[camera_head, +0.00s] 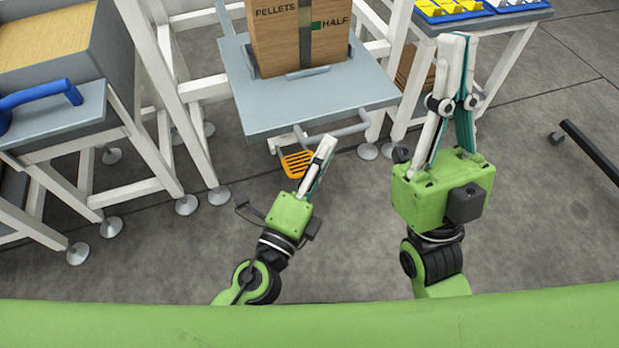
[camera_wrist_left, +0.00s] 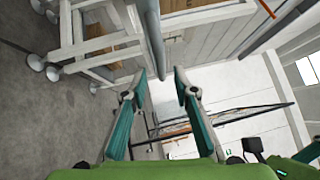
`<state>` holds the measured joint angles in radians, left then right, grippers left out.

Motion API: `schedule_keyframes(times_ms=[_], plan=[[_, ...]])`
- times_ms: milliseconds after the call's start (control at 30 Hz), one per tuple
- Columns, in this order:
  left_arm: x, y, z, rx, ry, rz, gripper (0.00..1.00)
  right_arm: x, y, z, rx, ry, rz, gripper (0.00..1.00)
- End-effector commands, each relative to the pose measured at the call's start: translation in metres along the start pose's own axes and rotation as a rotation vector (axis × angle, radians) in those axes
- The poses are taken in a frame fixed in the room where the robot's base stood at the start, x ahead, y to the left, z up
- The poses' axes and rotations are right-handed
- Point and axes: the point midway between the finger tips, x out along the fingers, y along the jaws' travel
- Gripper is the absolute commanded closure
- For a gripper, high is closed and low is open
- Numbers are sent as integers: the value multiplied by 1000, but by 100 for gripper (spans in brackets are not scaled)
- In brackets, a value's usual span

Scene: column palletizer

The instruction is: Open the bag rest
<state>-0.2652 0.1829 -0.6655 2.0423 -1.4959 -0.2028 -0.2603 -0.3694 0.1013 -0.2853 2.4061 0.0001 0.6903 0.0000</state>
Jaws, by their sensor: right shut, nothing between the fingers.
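A light blue-grey shelf (camera_head: 275,110) stands ahead at the top middle of the head view, with a grey bar handle (camera_head: 350,129) along its front edge. Which part is the bag rest is not marked; this shelf may be it. My left gripper (camera_head: 327,143) is close to the handle, just in front of the shelf. In the left wrist view its fingers (camera_wrist_left: 160,76) are spread, and a grey bar (camera_wrist_left: 153,38) shows before the gap; I cannot tell whether they touch it. My right gripper (camera_head: 459,40) is shut and empty, raised to the right of the shelf.
A carton (camera_head: 285,45) marked "PELLETS" and "HALF" stands on the shelf. An orange slotted plate (camera_head: 297,164) is below it. A bench with a blue handle (camera_head: 45,92) is at left; a table with yellow and blue parts (camera_head: 450,10) is at upper right. Floor at right is mostly clear.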

Motion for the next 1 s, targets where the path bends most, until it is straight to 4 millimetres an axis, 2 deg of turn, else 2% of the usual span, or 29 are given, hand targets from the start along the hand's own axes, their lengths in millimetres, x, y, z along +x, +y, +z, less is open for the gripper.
schedule_keyframes(times_ms=[300,433,633,1000], plan=[[-46,1,0,5,5,1,73,0,0,0,-1,0,-1,100],[-58,1,0,4,3,1,73,0,0,0,-1,1,-1,100],[-66,0,0,2,1,0,73,0,0,0,-1,1,-1,100],[-67,0,0,1,0,-1,73,0,0,0,-1,1,-1,100]])
